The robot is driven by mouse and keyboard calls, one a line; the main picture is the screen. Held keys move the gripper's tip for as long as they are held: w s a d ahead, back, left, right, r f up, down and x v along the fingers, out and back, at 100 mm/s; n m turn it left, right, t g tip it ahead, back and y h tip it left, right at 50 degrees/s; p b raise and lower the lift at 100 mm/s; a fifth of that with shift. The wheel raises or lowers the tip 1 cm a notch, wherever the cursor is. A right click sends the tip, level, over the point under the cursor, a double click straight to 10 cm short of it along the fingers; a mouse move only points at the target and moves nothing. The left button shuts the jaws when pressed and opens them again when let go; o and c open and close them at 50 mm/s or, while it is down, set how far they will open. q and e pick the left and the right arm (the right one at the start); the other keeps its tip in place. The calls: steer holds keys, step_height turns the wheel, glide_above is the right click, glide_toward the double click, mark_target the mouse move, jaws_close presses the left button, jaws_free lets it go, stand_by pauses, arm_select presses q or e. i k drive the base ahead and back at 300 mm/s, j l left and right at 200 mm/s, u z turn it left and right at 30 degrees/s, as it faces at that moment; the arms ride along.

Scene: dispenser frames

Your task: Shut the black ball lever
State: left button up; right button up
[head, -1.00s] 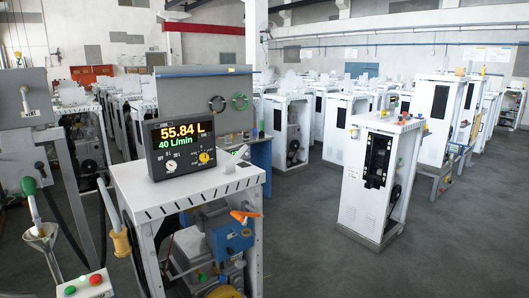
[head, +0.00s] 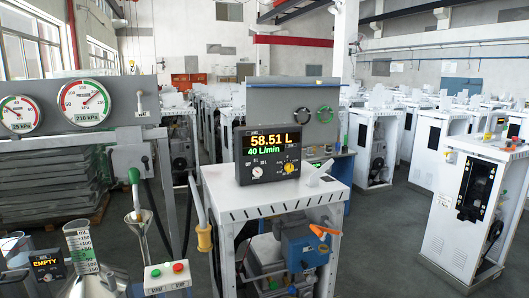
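Neither of my grippers is in view. I cannot make out a lever with a clear black ball. A small pale lever (head: 140,103) stands on the grey panel (head: 115,95) at the left, beside the gauges. Below it, a grey block (head: 128,160) bears a small dark-tipped part (head: 146,161), too small to tell. An orange-handled lever (head: 324,231) sits on a blue valve body (head: 304,250) in the white dispenser frame (head: 270,200). The black meter (head: 268,153) on top reads 58.51 L and 40 L/min.
Two round gauges (head: 87,101) are on the panel. A green-handled nozzle (head: 134,178) points into a funnel (head: 139,218). A graduated cylinder (head: 80,247) and a button box (head: 167,278) stand in front. Another white cabinet (head: 470,205) is right, with open floor (head: 390,240) between.

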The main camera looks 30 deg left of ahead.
mark_target(144, 160)
steer(key=u, duration=1.9)
